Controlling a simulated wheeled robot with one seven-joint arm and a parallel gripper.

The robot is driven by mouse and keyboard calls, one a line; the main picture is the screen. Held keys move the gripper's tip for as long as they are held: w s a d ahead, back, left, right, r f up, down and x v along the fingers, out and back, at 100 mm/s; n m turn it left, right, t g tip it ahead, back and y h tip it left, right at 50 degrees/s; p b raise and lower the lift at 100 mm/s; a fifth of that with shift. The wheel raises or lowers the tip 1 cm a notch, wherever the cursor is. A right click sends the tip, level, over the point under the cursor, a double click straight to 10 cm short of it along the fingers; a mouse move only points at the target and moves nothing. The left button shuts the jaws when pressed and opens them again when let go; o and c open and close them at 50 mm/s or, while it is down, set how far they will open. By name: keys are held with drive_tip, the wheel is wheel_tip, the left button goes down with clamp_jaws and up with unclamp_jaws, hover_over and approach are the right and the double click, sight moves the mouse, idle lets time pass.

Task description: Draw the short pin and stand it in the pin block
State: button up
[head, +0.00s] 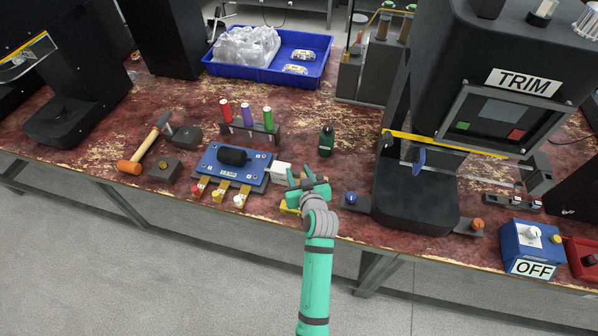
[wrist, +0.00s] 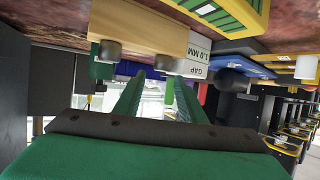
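Three upright handles, red (head: 226,111), purple (head: 247,116) and green (head: 268,118), stand in a dark rack (head: 252,136) behind the blue fixture. I cannot tell which is the short pin, or which dark block is the pin block. My green gripper (head: 300,179) is near the bench's front edge, right of the blue fixture, beside a white block (head: 281,171). In the wrist view its fingers (wrist: 156,84) are apart with nothing held. The wrist view also shows the white label reading GAP 1.0 MM (wrist: 198,56).
The blue fixture (head: 211,160) holds a black cylinder (head: 233,156), with coloured knobs in front. A hammer (head: 147,147) and two dark blocks (head: 163,168) lie left. A dark green bottle-like object (head: 326,140) stands behind my gripper. The TRIM machine (head: 417,205) blocks the right.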

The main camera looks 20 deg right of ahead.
drive_tip(key=d+v, duration=0.1)
drive_tip(key=v, duration=0.9)
drive_tip(key=shift+s+a, duration=0.2)
drive_tip(key=shift+a, duration=0.25)
drive_tip(key=shift+r, duration=0.1)
drive_tip(key=shift+s+a+f, duration=0.2)
drive_tip(key=shift+a+f, duration=0.1)
drive_tip(key=s+a+f+m+h, duration=0.1)
drive_tip(key=s+a+f, duration=0.2)
drive_tip(key=s+a, duration=0.4)
drive_tip(key=s+a+f, duration=0.3)
drive_tip(key=s+a, duration=0.1)
drive_tip(key=s, duration=0.5)
drive_tip(key=s+a+r+n+t+y, duration=0.1)
drive_tip(key=s+a+r, duration=0.2)
drive_tip(key=s, duration=0.5)
drive_tip(key=s+a+r+n+t+y, duration=0.1)
drive_tip(key=s+a+r, duration=0.3)
drive_tip(key=s, duration=0.5)
drive_tip(key=shift+r, duration=0.3)
